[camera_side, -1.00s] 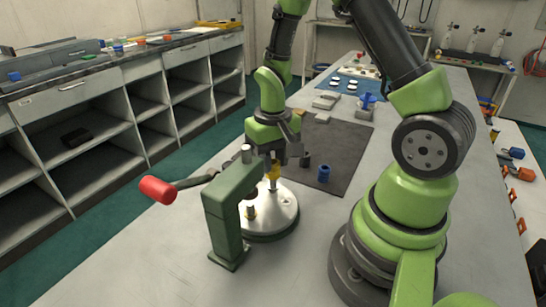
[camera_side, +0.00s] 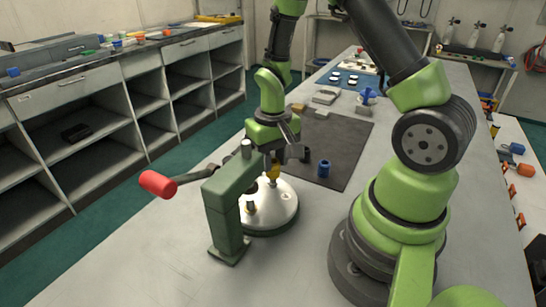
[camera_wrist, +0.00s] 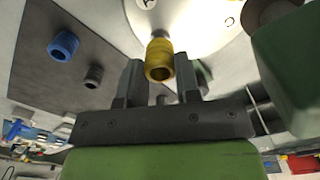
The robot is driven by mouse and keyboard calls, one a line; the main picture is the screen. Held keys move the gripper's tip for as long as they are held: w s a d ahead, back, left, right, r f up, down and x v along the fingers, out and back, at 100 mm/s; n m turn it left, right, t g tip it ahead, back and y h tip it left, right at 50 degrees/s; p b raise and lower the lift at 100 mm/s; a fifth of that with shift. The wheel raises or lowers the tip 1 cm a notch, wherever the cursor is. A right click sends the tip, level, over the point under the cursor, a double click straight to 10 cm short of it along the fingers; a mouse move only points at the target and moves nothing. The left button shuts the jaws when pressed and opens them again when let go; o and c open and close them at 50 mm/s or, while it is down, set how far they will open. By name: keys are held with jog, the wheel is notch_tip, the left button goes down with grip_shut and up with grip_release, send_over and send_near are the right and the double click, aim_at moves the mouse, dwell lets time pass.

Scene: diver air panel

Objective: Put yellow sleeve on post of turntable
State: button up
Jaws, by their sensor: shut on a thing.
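The yellow sleeve (camera_wrist: 159,60) is between the fingertips of my gripper (camera_wrist: 161,78) in the wrist view, its open end facing the camera. My gripper is shut on it. In the side view the sleeve (camera_side: 272,172) is partly hidden below my gripper, at the far part of the turntable (camera_side: 274,214). The turntable is a round silvery disc, also at the top of the wrist view (camera_wrist: 205,22).
A green press (camera_side: 227,215) with a red-handled lever (camera_side: 157,184) stands over the turntable's left side, close to my gripper. A blue sleeve (camera_side: 324,168) stands on the dark mat (camera_side: 340,145); a dark sleeve (camera_wrist: 94,76) is nearby. The table front is clear.

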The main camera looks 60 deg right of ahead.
jog(key=shift+f, duration=0.75)
dwell(0.4)
dwell(0.4)
jog(key=o, duration=1.4)
jog(key=shift+c, duration=0.2)
jog(key=shift+r, duration=3.8)
